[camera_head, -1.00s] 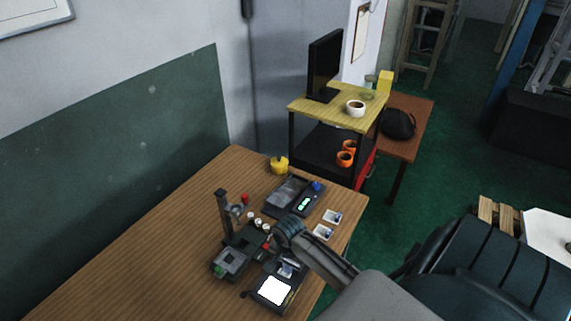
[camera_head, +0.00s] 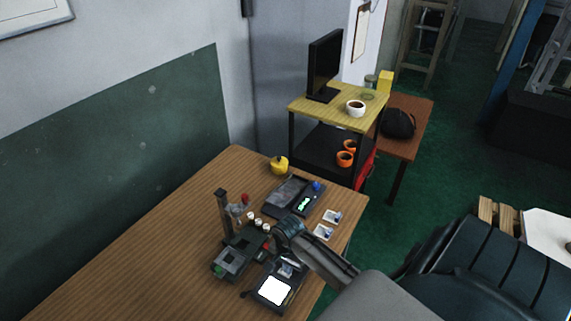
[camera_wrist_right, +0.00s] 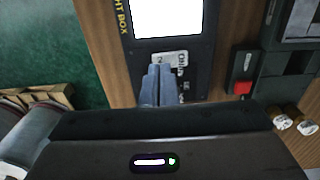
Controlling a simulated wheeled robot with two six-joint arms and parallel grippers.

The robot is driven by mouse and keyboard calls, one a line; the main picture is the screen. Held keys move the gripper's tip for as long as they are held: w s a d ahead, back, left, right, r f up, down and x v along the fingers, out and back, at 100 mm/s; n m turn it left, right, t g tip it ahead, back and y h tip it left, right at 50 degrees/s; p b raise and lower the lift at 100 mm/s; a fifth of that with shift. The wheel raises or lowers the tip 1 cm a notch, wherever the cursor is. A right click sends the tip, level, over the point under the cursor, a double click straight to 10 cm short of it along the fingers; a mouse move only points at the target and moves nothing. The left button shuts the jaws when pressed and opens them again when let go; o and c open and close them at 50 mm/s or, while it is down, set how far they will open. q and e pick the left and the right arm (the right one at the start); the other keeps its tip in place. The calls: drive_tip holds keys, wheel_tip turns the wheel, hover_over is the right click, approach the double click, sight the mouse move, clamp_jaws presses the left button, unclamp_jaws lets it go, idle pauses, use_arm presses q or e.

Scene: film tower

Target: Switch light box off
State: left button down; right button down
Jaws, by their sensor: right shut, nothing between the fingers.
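The light box (camera_head: 274,290) lies near the front right edge of the wooden table, its panel glowing white. In the right wrist view the light box (camera_wrist_right: 124,22) shows at the top with its lit panel and yellow lettering. My left gripper is in no view.
A dark device with a red button (camera_wrist_right: 243,88) stands beside the light box. A column stand (camera_head: 224,215), a device with green lights (camera_head: 295,198) and a yellow pot (camera_head: 280,165) are further back. The table's left part (camera_head: 130,265) is clear.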

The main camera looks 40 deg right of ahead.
drive_tip(key=shift+f+b, duration=0.3)
drive_tip(key=shift+f, duration=0.65)
idle(0.3)
drive_tip(key=shift+r, duration=0.1)
drive_tip(key=shift+r+p, duration=0.85)
drive_tip(key=shift+r, duration=2.6)
